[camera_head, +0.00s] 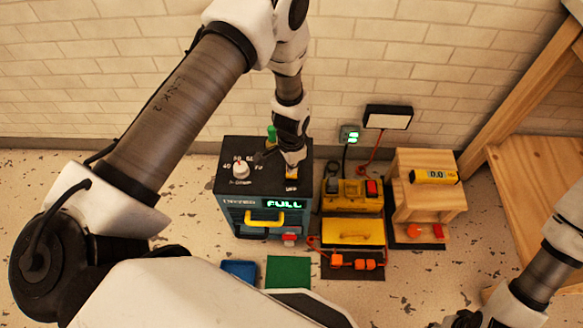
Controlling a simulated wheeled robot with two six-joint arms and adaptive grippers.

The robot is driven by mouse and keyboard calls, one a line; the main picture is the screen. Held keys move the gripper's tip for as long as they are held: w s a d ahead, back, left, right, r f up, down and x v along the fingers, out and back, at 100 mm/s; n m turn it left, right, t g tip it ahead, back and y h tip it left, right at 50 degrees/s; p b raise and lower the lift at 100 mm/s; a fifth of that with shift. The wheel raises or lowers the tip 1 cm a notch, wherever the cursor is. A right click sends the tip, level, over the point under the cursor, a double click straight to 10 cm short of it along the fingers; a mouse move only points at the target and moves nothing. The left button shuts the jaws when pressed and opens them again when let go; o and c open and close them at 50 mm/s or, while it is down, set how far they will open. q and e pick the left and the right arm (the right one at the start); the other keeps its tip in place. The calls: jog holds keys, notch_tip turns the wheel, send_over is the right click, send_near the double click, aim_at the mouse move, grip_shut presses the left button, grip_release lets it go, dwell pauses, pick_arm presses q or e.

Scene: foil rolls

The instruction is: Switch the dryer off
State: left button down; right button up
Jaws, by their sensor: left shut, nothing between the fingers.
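The dryer (224,186) is a dark box with a teal front. Its green display (283,204) reads "FULL", and a yellow handle (264,218) sits below it. A white knob (240,169) with number marks is on the left of its top. A small orange and white part (291,172) shows at the right of the top, partly hidden by my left gripper. My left gripper (290,159) is shut and empty, pointing down close over that part; I cannot tell whether they touch. My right gripper (468,319) is only partly in view at the bottom right edge.
A yellow toolbox-like unit (352,232) with red and orange parts stands right of the dryer. A wooden stand (425,160) holds a yellow meter (434,176). Blue (238,270) and green (288,272) pads lie in front. A brick wall is behind; a wooden frame stands at right.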

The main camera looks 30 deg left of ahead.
pick_arm(q)
jog(key=shift+f+b, duration=0.9)
jog(key=shift+f, duration=0.5)
notch_tip(320, 180, up, 7)
jog(key=p, duration=0.6)
jog(key=shift+r, duration=0.1)
dwell(0.4)
